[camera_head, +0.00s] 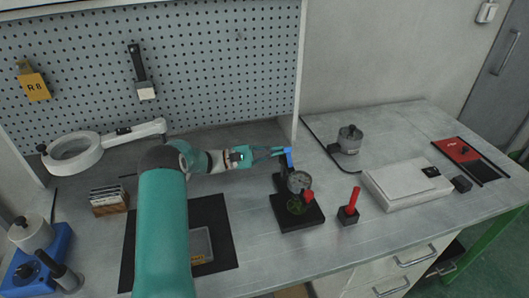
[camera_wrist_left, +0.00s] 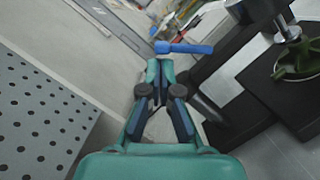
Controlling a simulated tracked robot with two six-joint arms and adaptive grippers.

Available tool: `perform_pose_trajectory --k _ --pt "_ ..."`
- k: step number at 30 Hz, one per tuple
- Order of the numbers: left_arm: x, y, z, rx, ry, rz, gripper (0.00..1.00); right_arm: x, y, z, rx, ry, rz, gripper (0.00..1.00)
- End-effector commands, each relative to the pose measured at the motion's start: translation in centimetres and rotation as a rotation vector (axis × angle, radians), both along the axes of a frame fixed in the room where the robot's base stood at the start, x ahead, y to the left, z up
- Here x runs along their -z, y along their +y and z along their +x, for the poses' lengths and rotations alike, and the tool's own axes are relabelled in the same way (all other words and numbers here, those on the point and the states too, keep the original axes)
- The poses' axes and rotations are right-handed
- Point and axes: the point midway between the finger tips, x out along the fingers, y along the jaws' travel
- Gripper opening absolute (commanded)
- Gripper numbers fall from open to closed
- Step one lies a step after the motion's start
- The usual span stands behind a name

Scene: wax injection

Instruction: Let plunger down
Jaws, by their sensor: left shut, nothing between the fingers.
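The wax injector (camera_head: 287,222) stands on the bench on a black base, with a round gauge (camera_head: 299,181) and a green part (camera_head: 296,206) low on it. Its blue lever (camera_head: 289,158) sticks up at the back; in the left wrist view the blue lever (camera_wrist_left: 190,49) lies across just beyond my fingertips. A metal plunger rod (camera_wrist_left: 287,28) stands above the green part in that view. My left gripper (camera_head: 286,151) is shut and empty, its tips (camera_wrist_left: 160,66) close to the lever's rounded end. I cannot tell whether they touch. My right gripper is out of view.
A red-handled tool in a black block (camera_head: 348,214) and a white flat box (camera_head: 405,184) stand to the right. A metal pot (camera_head: 350,138) is behind. A pegboard (camera_head: 220,60) rises at the back.

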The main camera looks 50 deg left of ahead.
Motion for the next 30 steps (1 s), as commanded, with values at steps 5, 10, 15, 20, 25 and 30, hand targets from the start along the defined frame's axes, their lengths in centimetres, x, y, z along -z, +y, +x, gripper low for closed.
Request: perform_pose_trajectory --k 5,10,15,20,25,30 --pt "-0.1 -0.4 0.5 0.0 0.0 0.0 0.0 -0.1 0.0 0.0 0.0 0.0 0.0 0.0" --pt "-0.1 -0.4 0.4 0.0 0.0 0.0 0.0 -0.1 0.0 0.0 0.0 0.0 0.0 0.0" --pt "-0.1 -0.5 0.4 -0.002 -0.002 0.004 0.0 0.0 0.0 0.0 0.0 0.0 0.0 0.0" --pt "-0.1 -0.3 0.3 -0.003 -0.014 0.026 0.0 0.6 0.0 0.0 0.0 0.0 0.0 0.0" --pt "-0.2 -0.4 0.2 -0.003 -0.046 0.087 0.0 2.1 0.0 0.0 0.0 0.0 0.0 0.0" --pt "-0.5 -0.8 0.1 -0.002 -0.099 0.19 0.0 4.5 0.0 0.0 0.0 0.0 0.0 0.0"
